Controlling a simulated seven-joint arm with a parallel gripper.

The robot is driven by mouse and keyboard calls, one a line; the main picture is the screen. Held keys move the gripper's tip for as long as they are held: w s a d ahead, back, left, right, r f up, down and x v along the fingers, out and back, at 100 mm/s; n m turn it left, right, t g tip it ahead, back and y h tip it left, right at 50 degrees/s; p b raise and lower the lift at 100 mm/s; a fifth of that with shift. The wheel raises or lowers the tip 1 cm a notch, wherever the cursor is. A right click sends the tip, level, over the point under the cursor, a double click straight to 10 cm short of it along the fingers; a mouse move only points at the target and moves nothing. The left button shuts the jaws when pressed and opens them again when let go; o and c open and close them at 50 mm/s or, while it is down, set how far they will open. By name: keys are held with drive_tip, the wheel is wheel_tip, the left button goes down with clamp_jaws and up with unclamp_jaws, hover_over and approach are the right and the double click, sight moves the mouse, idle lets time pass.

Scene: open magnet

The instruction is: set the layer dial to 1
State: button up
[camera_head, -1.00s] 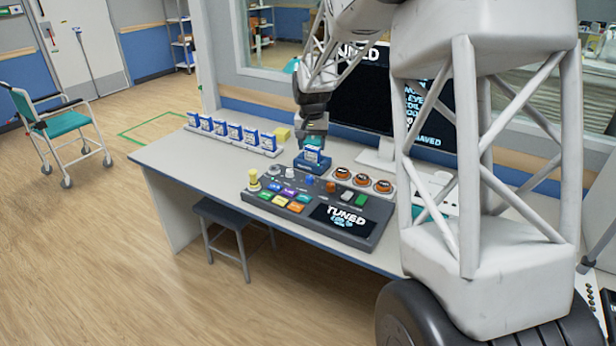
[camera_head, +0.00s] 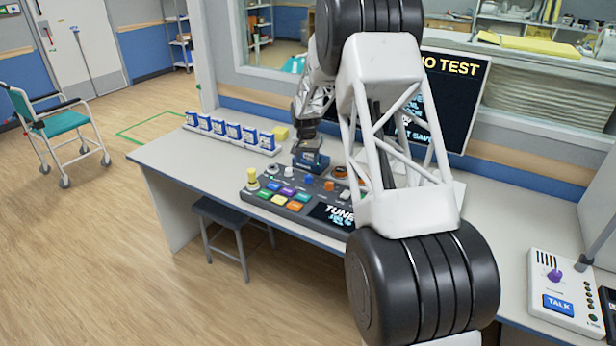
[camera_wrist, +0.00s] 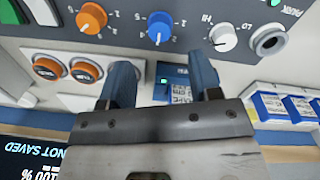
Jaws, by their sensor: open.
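My gripper (camera_wrist: 160,78) is open, its two blue-grey fingers apart and pointing toward the console. In the head view my gripper (camera_head: 305,138) is over the blue card dock, behind the console (camera_head: 262,203). The wrist view shows the console upside down, with an orange dial (camera_wrist: 92,18), a blue dial (camera_wrist: 160,28) and a white HI knob (camera_wrist: 223,37). Numbers ring the orange and blue dials; the blue dial's white mark faces down the picture. I cannot read which is the layer dial. The fingers appear apart from all dials.
The blue card dock (camera_wrist: 173,82) shows between the fingers. Orange round buttons (camera_wrist: 48,68) are beside it. A row of blue-and-white cards (camera_head: 235,133) stands at the back left. A monitor (camera_head: 465,95) is behind. The desk's left front (camera_head: 180,165) is clear.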

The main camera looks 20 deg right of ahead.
sight(308, 176)
drive_tip(key=shift+f, duration=0.2)
idle(0.3)
drive_tip(key=shift+d+f, duration=0.15)
drive_tip(key=shift+f, duration=3.6)
drive_tip(key=c, duration=0.9)
